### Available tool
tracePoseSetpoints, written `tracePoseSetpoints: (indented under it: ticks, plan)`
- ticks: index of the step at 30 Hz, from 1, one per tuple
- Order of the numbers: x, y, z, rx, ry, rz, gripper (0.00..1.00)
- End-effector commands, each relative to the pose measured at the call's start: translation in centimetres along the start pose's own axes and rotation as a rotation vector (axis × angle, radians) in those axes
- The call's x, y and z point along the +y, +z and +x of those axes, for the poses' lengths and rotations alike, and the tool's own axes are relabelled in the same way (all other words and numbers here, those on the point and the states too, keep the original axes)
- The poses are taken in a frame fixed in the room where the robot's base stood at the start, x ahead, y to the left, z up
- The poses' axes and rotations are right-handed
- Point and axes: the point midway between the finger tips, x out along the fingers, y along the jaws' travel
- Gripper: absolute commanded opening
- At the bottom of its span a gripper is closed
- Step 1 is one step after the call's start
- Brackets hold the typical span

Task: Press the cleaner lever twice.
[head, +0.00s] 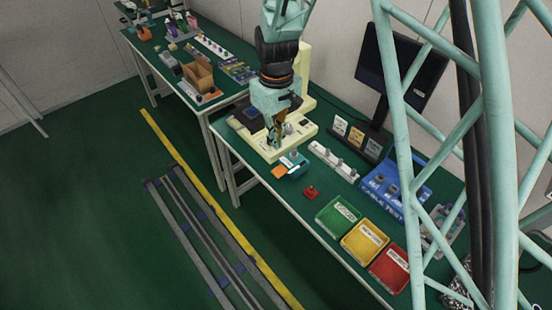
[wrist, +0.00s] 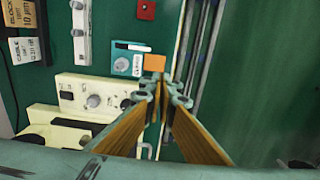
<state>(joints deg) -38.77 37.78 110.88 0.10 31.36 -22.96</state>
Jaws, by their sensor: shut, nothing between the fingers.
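The cleaner (head: 294,159) is a small teal box on the near part of the green bench. In the wrist view its teal top (wrist: 124,67) shows a white label and a dark slot. Its lever, an orange plate (head: 279,172), sticks out at the bench's front edge side; it also shows in the wrist view (wrist: 154,62). My gripper (head: 274,143) is shut and empty, pointing down beside the cleaner. In the wrist view my fingertips (wrist: 163,88) appear just below the orange lever. I cannot tell whether they touch it.
A cream machine with knobs (wrist: 75,93) stands close beside the cleaner. A red block (head: 311,192), a white strip with fittings (head: 333,161), green (head: 338,216), yellow (head: 364,242) and red (head: 390,269) trays and a blue case (head: 378,186) lie along the bench. Floor rails run in front.

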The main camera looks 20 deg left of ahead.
Motion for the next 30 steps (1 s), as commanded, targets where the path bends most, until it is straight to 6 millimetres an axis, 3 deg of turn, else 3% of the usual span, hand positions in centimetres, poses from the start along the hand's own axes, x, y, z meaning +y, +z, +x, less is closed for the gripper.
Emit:
tracePoseSetpoints:
  ticks: [11,30]
  plan:
    - [0.0,0.1,2.3,-0.002,-0.001,0.000,0.00]
    - [0.0,0.1,9.5,-0.002,-0.001,0.000,0.00]
